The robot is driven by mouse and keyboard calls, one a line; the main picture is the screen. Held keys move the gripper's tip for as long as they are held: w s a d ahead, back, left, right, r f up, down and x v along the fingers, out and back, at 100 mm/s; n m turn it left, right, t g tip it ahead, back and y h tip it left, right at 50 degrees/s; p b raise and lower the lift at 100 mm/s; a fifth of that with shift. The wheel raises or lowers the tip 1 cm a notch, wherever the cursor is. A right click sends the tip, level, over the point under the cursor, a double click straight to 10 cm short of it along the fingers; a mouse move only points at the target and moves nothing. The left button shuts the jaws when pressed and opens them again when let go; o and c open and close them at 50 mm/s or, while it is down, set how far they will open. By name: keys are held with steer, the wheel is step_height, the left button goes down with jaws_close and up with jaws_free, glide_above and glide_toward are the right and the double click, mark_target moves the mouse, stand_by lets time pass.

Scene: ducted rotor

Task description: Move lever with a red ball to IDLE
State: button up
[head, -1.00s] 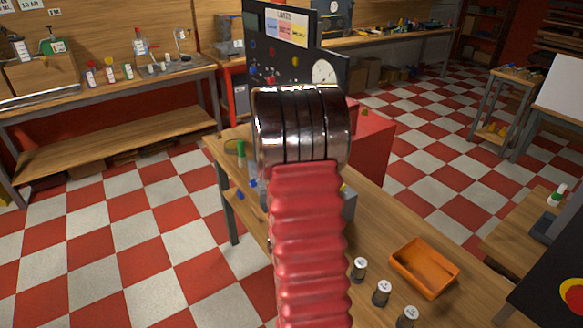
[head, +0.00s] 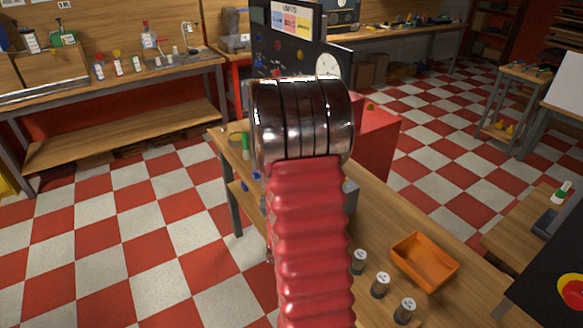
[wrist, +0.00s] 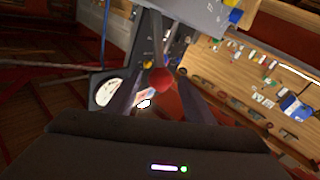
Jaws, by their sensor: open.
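A red ball (wrist: 160,81) shows in the wrist view between the tips of my open gripper (wrist: 160,88). Both dark fingers stand apart on either side of it, and I cannot tell whether either touches it. A pale grey bar runs upward behind the ball; whether it is the lever's shaft is unclear. A dark control panel (head: 285,55) with a label sheet (head: 291,19) and a white dial (head: 327,65) stands ahead in the head view. The dial (wrist: 107,91) also shows in the wrist view. In the head view my red arm hides the gripper and the lever. No IDLE mark is readable.
A wooden table (head: 385,225) below my arm holds an orange tray (head: 424,261) and several small jars (head: 380,285). A red cabinet (head: 378,140) stands by the panel. A long workbench (head: 110,80) lines the left wall. Checkered floor is open at left.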

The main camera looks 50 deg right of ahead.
steer(key=shift+v, duration=1.3)
steer(key=shift+w, duration=0.1)
